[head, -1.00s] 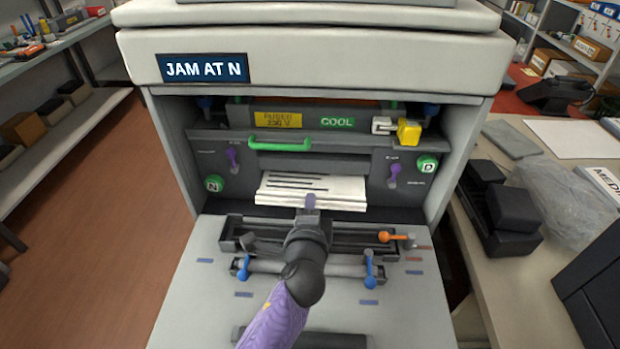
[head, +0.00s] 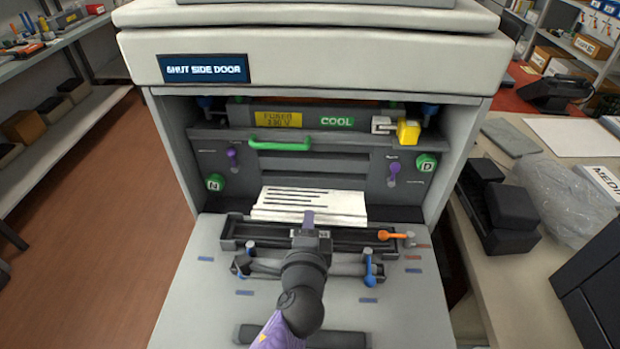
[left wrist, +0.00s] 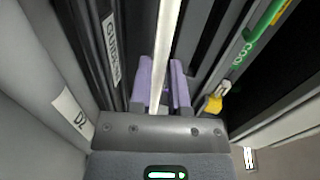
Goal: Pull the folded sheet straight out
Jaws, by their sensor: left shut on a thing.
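The folded white sheet (head: 310,204) with dark printed lines lies in front of the printer's inner panel, above the back of the open door. My left gripper (head: 308,217) is at the sheet's front edge in the head view. In the left wrist view, its two purple fingers (left wrist: 161,85) are shut on the sheet (left wrist: 166,50), which shows edge-on as a white strip between them. The slot behind the sheet is clear of paper. The printer display (head: 204,68) reads "SHUT SIDE DOOR". My right gripper is not in view.
The open door (head: 210,290) carries a dark roller bar with blue levers and an orange lever (head: 396,235). A green handle (head: 279,145) and a yellow tab (head: 408,132) sit above the sheet. A cluttered table stands at right.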

